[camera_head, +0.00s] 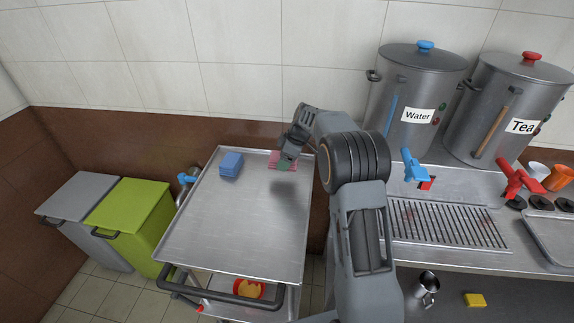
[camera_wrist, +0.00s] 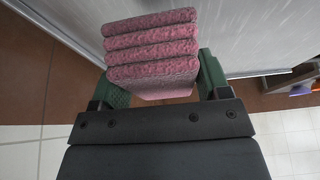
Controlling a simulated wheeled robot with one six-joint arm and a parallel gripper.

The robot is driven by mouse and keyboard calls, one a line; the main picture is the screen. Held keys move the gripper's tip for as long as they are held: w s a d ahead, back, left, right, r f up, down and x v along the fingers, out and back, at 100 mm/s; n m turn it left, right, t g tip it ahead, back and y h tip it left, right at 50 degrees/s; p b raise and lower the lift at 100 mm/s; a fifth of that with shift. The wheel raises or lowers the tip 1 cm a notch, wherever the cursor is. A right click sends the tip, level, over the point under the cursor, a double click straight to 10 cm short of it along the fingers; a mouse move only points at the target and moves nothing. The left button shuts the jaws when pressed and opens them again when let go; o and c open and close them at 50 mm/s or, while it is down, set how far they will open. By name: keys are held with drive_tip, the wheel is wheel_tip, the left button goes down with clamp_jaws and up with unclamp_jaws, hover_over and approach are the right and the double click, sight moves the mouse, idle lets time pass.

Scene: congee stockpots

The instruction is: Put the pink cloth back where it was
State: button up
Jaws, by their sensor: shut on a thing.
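The pink cloth (camera_wrist: 152,48) is a folded, layered stack between the two green fingers of my gripper (camera_wrist: 155,85) in the wrist view. In the head view the pink cloth (camera_head: 276,157) shows at the far right corner of the steel cart top (camera_head: 225,225), partly hidden by my gripper (camera_head: 286,163). My gripper is shut on the cloth. A dark shadow lies on the cart top in front of it. I cannot tell whether the cloth touches the cart.
A folded blue cloth (camera_head: 231,164) lies at the cart's far left. The cart's middle and front are clear. The Water pot (camera_head: 410,100) and Tea pot (camera_head: 510,105) stand on the counter to the right. Grey (camera_head: 80,215) and green (camera_head: 133,215) bins stand left.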

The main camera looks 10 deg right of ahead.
sight(287, 174)
drive_tip(key=shift+w+d+f, duration=0.3)
drive_tip(key=shift+w+f, duration=0.05)
drive_tip(key=shift+f, duration=0.2)
drive_tip(key=shift+w+d+f, duration=0.3)
drive_tip(key=shift+w+f, duration=0.05)
drive_tip(key=shift+f, duration=0.2)
drive_tip(key=shift+f+p, duration=0.55)
drive_tip(key=shift+f, duration=1)
drive_tip(key=shift+f, duration=0.1)
drive_tip(key=o, duration=0.9)
